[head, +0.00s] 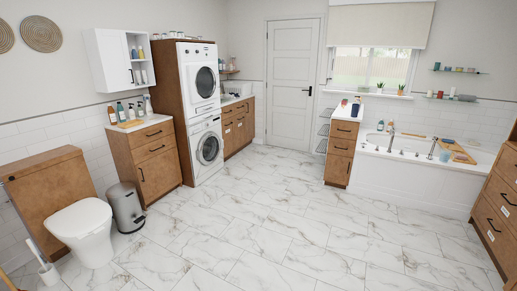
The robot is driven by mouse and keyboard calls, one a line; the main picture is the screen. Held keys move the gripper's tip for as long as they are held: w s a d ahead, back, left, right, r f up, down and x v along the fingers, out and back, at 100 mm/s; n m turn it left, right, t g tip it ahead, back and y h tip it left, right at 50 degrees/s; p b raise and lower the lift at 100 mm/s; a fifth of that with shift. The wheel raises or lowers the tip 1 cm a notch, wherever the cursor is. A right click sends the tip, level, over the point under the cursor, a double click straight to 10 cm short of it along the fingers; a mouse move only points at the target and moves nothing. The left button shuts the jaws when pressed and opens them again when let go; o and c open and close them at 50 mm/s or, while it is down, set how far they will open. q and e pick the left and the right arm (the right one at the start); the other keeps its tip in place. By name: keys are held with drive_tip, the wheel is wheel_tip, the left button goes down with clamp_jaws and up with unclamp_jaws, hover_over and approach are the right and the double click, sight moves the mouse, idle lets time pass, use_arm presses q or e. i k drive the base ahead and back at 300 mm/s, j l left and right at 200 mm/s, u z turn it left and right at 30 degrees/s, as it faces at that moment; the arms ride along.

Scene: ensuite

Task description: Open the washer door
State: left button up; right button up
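Two white front-loading machines are stacked in a brown wooden housing (168,90) left of centre in the head view. The lower machine (207,149) stands at floor level and has a round dark door (209,149), which looks shut. The upper machine (199,75) has a similar round dark door (205,82), also looking shut. No label tells which one is the washer. Neither of my grippers shows in the head view, so both are away from the machines in this picture.
The marble-tiled floor (235,225) is clear in front of the machines. A toilet (85,228), a grey pedal bin (127,207) and a wooden cabinet (155,165) line the left wall. A bathtub (410,178) and a drawer unit (341,150) stand at the right.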

sight(200, 157)
drive_tip(key=i, duration=4.05)
drive_tip(key=i+l+u, duration=0.1)
drive_tip(key=i, duration=0.45)
drive_tip(key=i+l, duration=0.15)
drive_tip(key=i, duration=0.4)
drive_tip(key=i+l+u, duration=0.1)
drive_tip(key=i, duration=0.4)
drive_tip(key=i+l, duration=0.15)
drive_tip(key=i, duration=0.4)
drive_tip(key=i+l, duration=0.15)
drive_tip(key=i, duration=0.4)
drive_tip(key=i+l+u, duration=0.2)
drive_tip(key=i+u, duration=0.15)
drive_tip(key=i, duration=0.2)
drive_tip(key=u, duration=1.3)
